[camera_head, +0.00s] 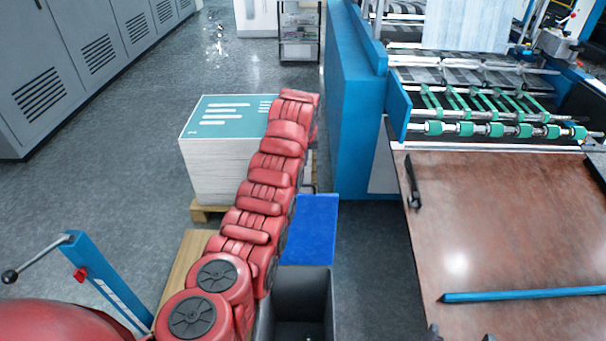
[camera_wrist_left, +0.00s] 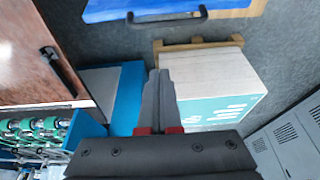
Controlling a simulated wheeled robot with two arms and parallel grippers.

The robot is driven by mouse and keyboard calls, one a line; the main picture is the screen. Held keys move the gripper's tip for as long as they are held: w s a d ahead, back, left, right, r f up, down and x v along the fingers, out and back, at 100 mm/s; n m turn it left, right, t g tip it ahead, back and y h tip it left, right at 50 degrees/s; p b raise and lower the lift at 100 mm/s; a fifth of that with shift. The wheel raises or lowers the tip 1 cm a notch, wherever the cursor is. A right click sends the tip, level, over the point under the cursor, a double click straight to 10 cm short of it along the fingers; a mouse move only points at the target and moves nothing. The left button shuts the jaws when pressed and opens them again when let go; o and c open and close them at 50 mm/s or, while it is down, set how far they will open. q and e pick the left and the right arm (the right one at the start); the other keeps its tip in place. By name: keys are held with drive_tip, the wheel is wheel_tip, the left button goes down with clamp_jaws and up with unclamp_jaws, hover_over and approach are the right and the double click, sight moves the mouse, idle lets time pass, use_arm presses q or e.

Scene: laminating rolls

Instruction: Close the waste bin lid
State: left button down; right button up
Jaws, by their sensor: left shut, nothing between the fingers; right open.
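The waste bin (camera_head: 331,300) is a dark grey box at the bottom middle of the head view. Its top is open and I see into it. Its blue lid (camera_head: 312,225) is swung open on the far side, partly hidden by my red left arm. The lid (camera_wrist_left: 115,8) shows at the top of the left wrist view, with a black handle (camera_wrist_left: 168,18) along its edge. My left gripper (camera_wrist_left: 158,76) is shut and empty, apart from the lid; the head view does not show it. My right gripper (camera_head: 461,337) barely shows at the bottom edge, open, right of the bin.
A stack of printed sheets (camera_head: 215,170) on a pallet stands behind the lid. A blue jack handle (camera_head: 105,285) is at left. The brown machine table (camera_head: 510,235) holds a blue bar (camera_head: 520,295) at right. Grey floor lies between bin and table.

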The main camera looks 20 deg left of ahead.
use_arm(q)
drive_tip(key=f+p, duration=0.1)
drive_tip(key=p, duration=0.4)
drive_tip(key=s+f+p, duration=0.1)
drive_tip(key=f+p, duration=0.1)
drive_tip(key=p, duration=0.3)
drive_tip(key=s+f+p, duration=0.1)
drive_tip(key=p, duration=0.4)
drive_tip(key=shift+d+f, duration=0.35)
idle(0.4)
